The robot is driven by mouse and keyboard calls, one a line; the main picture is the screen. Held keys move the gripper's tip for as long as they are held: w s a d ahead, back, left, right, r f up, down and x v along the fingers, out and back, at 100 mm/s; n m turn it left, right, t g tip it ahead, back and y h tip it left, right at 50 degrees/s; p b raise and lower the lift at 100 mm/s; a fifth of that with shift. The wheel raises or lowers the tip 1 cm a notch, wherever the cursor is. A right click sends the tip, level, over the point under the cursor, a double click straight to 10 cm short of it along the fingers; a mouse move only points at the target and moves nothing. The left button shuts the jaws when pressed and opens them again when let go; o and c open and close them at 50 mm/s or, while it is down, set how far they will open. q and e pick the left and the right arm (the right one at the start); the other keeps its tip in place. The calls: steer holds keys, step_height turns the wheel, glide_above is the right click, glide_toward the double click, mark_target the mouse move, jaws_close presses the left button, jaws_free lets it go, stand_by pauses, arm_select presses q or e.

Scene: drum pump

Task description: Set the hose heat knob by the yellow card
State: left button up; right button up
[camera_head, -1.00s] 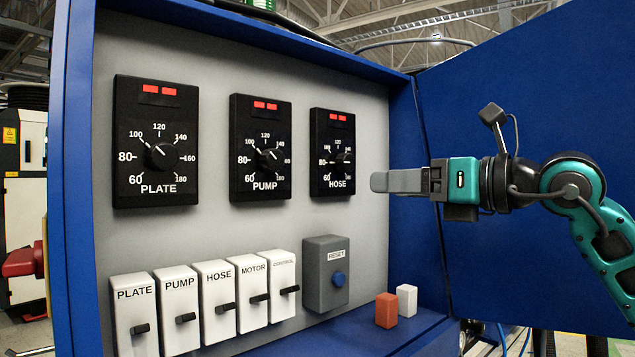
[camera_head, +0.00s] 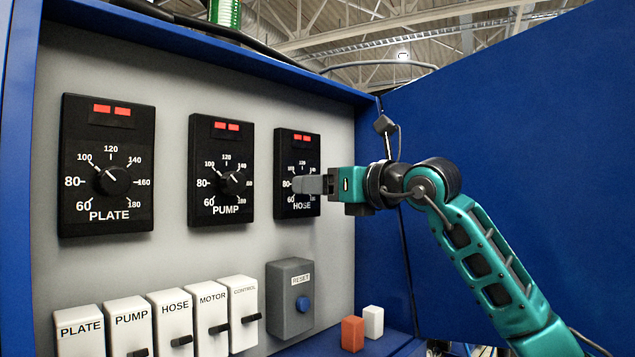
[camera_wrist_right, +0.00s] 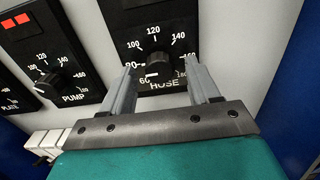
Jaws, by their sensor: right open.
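The black HOSE dial (camera_head: 297,150) is the rightmost of three on the grey panel, with two red lights at its top. Its heat knob is hidden behind my right gripper (camera_head: 300,185) in the head view. In the right wrist view the dark round HOSE knob (camera_wrist_right: 158,62) shows between the two grey fingers of the open gripper, one finger on each side. I cannot tell whether either finger touches it. No yellow card shows in these views. My left gripper is not in view.
The PUMP dial (camera_head: 228,142) and PLATE dial (camera_head: 110,135) are to the left. Below are several white switches (camera_head: 175,310) and a grey RESET box (camera_head: 290,275). A red block (camera_head: 352,334) and a white block (camera_head: 373,322) are on the ledge. A blue door (camera_head: 500,130) is at right.

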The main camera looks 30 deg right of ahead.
steer(key=shift+w+a, duration=0.15)
steer(key=shift+w, duration=0.25)
steer(key=shift+c, duration=0.2)
steer(key=c, duration=1)
steer(key=shift+m, duration=0.3)
steer(key=m+p, duration=0.2)
steer(key=m, duration=1.4)
steer(key=shift+r+m, duration=0.1)
steer(key=shift+m, duration=0.6)
